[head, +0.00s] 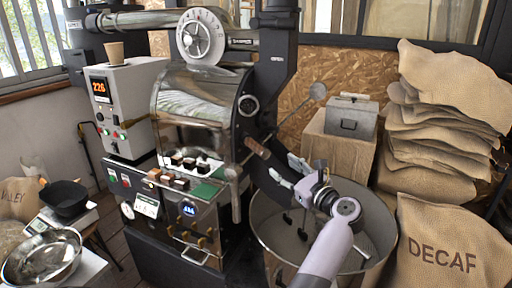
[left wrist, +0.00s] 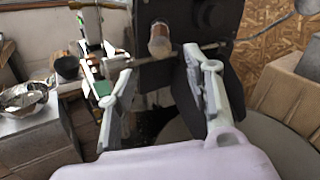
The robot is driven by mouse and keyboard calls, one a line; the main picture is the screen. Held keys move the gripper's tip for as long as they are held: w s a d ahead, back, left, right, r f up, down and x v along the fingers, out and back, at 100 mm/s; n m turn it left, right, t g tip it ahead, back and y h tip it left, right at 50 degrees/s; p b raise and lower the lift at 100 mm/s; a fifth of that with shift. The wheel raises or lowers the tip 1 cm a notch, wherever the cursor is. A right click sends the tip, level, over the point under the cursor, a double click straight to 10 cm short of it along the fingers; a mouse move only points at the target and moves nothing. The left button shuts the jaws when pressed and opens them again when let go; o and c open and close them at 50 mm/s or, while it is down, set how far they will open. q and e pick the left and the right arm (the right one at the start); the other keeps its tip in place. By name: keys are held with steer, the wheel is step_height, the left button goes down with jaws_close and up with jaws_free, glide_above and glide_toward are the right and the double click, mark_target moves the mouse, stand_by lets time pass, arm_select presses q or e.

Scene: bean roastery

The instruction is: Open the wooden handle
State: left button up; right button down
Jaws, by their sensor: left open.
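The wooden handle (head: 257,148) is a short brown cylinder on the front of the roaster drum, beside a dark plate. In the left wrist view the wooden handle (left wrist: 160,42) points toward the camera. My left gripper (head: 283,170) is open and empty just to the right of the handle in the head view. In the left wrist view the left gripper's fingers (left wrist: 150,52) are spread, with the handle beyond and between their tips. I cannot tell any contact. My right gripper is not in view.
The roaster (head: 200,95) stands at centre. A round cooling bin (head: 385,235) lies under my left arm. Burlap sacks (head: 445,130) are stacked at right, with a DECAF sack (head: 445,250) in front. A metal bowl (head: 45,258) and a black tray (head: 66,197) are at left.

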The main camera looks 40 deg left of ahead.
mark_target(258, 149)
arm_select(q)
steer(key=p+x, duration=0.3)
steer(key=x, duration=1)
steer(key=shift+w+a+r, duration=0.1)
steer(key=shift+w+a, duration=0.1)
steer(key=shift+a, duration=0.05)
steer(key=shift+w+a, duration=0.1)
steer(key=shift+a, duration=0.45)
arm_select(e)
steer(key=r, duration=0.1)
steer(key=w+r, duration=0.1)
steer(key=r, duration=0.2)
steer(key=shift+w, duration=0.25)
arm_select(q)
steer(key=shift+c, duration=0.4)
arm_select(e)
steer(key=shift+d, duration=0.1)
arm_select(q)
jaws_close()
steer(key=shift+d, duration=0.1)
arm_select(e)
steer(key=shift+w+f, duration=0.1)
